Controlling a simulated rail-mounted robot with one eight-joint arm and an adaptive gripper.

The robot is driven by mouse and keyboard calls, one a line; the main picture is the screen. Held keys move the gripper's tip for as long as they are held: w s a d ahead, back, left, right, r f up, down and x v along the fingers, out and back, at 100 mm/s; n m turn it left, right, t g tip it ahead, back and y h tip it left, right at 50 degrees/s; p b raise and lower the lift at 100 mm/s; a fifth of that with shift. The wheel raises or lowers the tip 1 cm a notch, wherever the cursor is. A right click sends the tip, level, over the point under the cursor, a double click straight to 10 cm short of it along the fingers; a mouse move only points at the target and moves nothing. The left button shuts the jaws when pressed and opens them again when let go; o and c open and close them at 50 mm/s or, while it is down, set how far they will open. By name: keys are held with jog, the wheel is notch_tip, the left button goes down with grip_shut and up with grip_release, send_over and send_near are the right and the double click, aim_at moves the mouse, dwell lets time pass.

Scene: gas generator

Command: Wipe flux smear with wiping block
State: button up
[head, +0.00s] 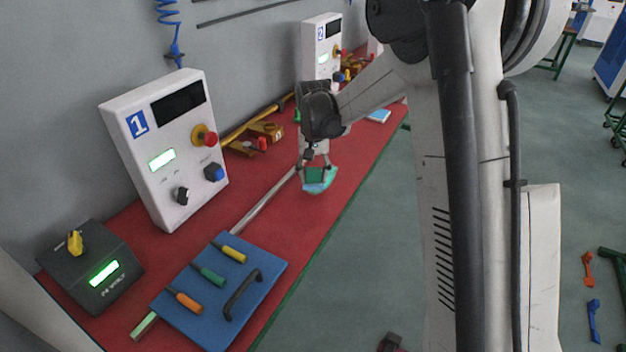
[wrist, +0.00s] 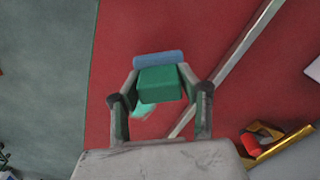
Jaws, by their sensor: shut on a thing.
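The wiping block (wrist: 160,84) is a green block with a blue layer (wrist: 158,58) along its far side in the wrist view. My gripper (head: 315,170) is shut on it, with one finger on each side. The block also shows in the head view (head: 314,175), low over the red bench top. A pale teal patch, seemingly the flux smear (wrist: 143,110), shows on the red surface beside and partly under the block. My gripper and the block hide part of it. I cannot tell whether the block touches the surface.
A pale metal strip (head: 262,202) runs along the red bench (head: 295,238). A blue board (head: 222,290) with several coloured handles lies in front. Control box 1 (head: 170,148) and a dark box (head: 92,268) stand left. Yellow fittings (head: 262,131) lie near the wall.

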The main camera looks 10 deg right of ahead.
aim_at(313, 169)
jog(key=shift+r+p, duration=1.05)
jog(key=shift+r, duration=1.45)
jog(key=shift+w, duration=0.1)
